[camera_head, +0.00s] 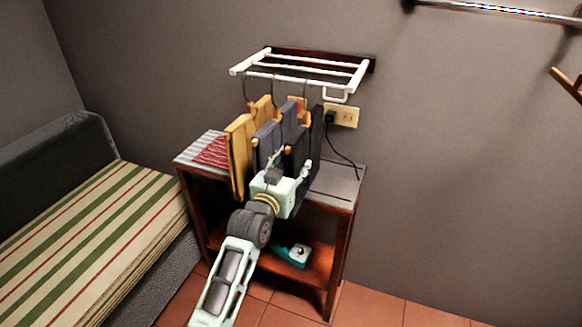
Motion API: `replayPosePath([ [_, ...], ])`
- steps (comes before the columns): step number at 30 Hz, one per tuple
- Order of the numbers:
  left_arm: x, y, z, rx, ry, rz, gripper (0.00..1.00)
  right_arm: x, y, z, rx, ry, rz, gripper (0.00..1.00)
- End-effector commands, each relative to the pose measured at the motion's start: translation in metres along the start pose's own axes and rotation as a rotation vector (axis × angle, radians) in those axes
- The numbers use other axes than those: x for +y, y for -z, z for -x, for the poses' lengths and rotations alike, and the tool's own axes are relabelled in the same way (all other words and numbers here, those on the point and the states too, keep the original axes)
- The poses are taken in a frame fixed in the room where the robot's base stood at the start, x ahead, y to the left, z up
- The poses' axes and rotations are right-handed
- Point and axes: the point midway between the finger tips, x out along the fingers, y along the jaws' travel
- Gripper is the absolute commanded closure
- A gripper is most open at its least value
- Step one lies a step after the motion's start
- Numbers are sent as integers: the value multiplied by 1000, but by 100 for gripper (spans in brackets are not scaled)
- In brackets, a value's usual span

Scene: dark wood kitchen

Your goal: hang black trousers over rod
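A black garment (317,140), which looks like the black trousers, hangs at the right end of a row of clothes under a white wall rack (350,78). Its lower part is partly hidden behind my gripper. A shiny metal rod (490,11) runs along the wall at the top right, with nothing seen over its visible part. My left gripper (286,160) is in front of the hanging clothes, close to the black and blue-grey ones. Its fingertips blend into the dark cloth, so I cannot tell whether they hold anything. My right gripper is not in view.
Yellow (239,150) and blue-grey (266,140) clothes hang close beside the black one. Below is a wooden table (338,185) with a striped red cloth (213,152) and an iron (292,254) on its lower shelf. A striped bed (90,225) stands left. The floor at right is clear.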

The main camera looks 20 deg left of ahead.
Motion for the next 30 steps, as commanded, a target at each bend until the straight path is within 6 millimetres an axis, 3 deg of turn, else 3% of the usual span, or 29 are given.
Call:
replayPosePath([
  [5, 0, 1, 15, 3, 1, -1, 55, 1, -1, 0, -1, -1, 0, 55],
  [18, 0, 1, 100, 6, 1, -1, 55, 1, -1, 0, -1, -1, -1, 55],
  [24, 0, 2, 117, 8, 1, -1, 55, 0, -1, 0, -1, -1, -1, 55],
  [30, 0, -3, 119, -2, 0, 0, 55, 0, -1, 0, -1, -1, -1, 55],
])
